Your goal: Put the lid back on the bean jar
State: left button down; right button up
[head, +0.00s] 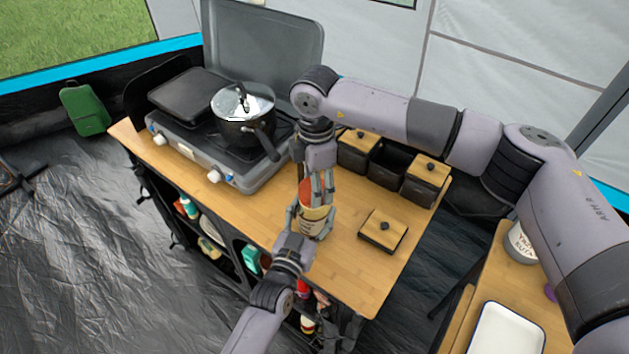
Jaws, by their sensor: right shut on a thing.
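A square wooden lid with a dark knob (383,231) lies on the table to the right.
Dark canisters (427,182) stand at the table's back right; the middle one (388,166) is open. A stove (215,150) with a lidded pot (243,112) fills the left end.

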jog(key=m, duration=0.4)
jog(key=shift+s, duration=0.1)
jog(key=shift+s+a+m, duration=0.15)
jog(key=shift+a+m, duration=0.05)
jog(key=shift+m, duration=0.9)
jog(key=shift+d+m, duration=0.15)
jog(key=shift+m, duration=1.05)
jog(key=o, duration=0.8)
jog(key=shift+c, duration=0.2)
jog(key=shift+r, duration=2.25)
jog(key=shift+d, duration=0.1)
